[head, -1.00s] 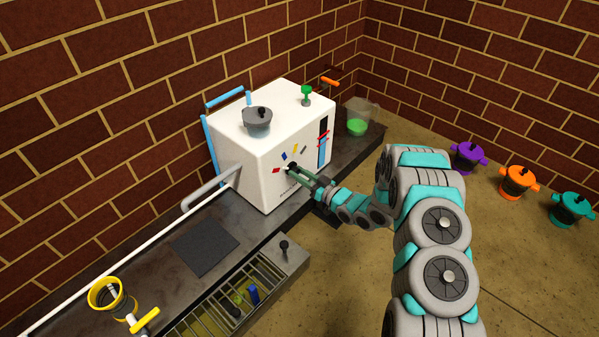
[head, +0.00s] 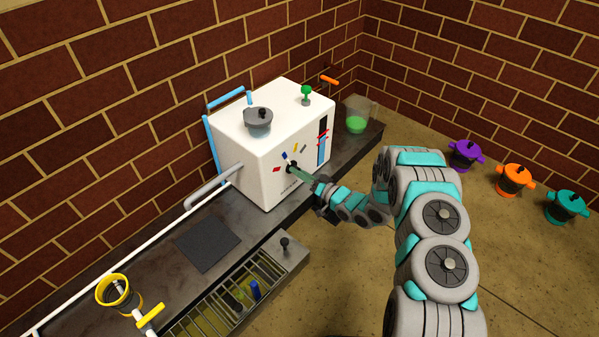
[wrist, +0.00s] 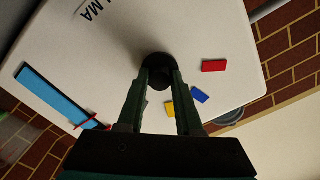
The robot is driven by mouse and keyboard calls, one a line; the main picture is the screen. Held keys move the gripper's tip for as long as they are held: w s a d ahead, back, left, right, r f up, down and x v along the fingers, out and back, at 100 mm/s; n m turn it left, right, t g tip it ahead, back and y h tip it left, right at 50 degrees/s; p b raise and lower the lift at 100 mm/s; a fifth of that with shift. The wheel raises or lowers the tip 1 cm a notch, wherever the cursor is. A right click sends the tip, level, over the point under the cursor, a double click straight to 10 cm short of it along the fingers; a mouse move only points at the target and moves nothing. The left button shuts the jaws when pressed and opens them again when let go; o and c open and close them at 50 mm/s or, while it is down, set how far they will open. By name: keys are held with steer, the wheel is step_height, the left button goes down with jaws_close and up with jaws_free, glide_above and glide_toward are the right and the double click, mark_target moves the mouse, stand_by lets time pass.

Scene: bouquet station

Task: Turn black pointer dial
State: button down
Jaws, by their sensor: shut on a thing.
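The black dial (wrist: 158,66) sits on the front face of the white machine (head: 262,185), amid small red, blue and yellow marks. My gripper (wrist: 160,80) is shut on the dial, with one green finger on each side of it. In the head view my gripper (head: 300,174) reaches the machine's front from the right, and the dial (head: 291,168) is mostly hidden behind its fingers. The dial's pointer cannot be made out clearly.
A grey pot (head: 257,124) and a green knob (head: 306,91) are on top of the machine. A beaker of green liquid (head: 357,122) stands behind it. A slatted drawer (head: 225,300) and a yellow-rimmed holder (head: 118,292) are at the front left. Purple, orange and teal pots stand at right.

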steer(key=c, duration=0.6)
jaws_free()
steer(key=shift+o, duration=0.2)
steer(key=v, duration=0.7)
steer(key=shift+s+d, duration=0.25)
steer(key=shift+d, duration=0.1)
